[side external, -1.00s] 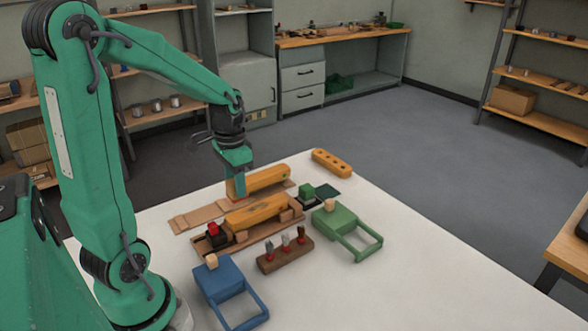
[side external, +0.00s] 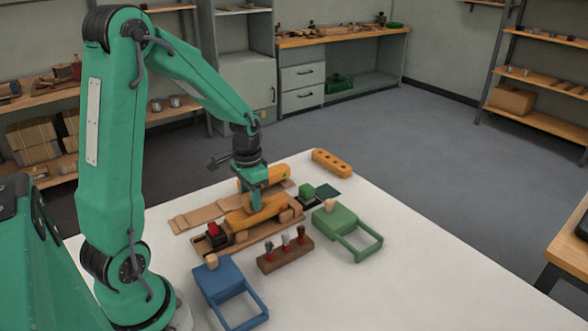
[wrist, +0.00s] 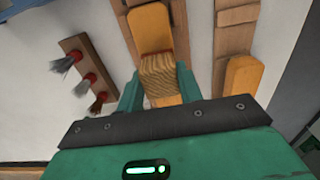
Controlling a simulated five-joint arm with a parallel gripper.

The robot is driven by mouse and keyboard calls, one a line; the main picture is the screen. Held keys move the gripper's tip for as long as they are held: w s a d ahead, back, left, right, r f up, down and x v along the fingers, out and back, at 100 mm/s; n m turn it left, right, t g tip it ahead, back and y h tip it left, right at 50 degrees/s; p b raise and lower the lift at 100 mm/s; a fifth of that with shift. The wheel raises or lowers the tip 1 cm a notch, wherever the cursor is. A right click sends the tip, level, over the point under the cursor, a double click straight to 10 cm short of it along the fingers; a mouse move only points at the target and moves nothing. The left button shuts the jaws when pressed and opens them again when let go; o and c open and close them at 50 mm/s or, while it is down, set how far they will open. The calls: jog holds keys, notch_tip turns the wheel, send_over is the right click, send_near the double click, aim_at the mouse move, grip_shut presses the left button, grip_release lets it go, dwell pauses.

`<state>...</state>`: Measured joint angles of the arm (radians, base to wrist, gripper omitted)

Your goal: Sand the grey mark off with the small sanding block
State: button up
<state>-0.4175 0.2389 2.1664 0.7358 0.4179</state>
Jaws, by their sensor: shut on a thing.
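My gripper (side external: 262,203) is shut on a small wood-grained block (wrist: 160,80) with a reddish-brown edge, which looks like the sanding block. In the wrist view the block sits between the two green fingers (wrist: 158,92), over an orange-yellow wooden bar (wrist: 150,28). In the side view this bar (side external: 240,219) lies in a brown wooden holder (side external: 262,232), and my fingers are over its middle. I cannot tell whether the block touches the bar. No grey mark can be made out; my gripper and the block hide part of the bar.
A second yellow bar (side external: 279,172) lies on boards behind. A brush rack (side external: 285,254), a blue frame (side external: 222,279) and a green frame (side external: 337,219) stand in front and right. A green block (side external: 306,190) and a holed bar (side external: 331,162) are farther right. The front-right table is clear.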

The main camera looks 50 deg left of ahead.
jog(key=shift+w, duration=3.4)
jog(key=shift+s, duration=5.25)
notch_tip(320, 180, up, 8)
jog(key=shift+r, duration=0.15)
jog(key=shift+f, duration=0.2)
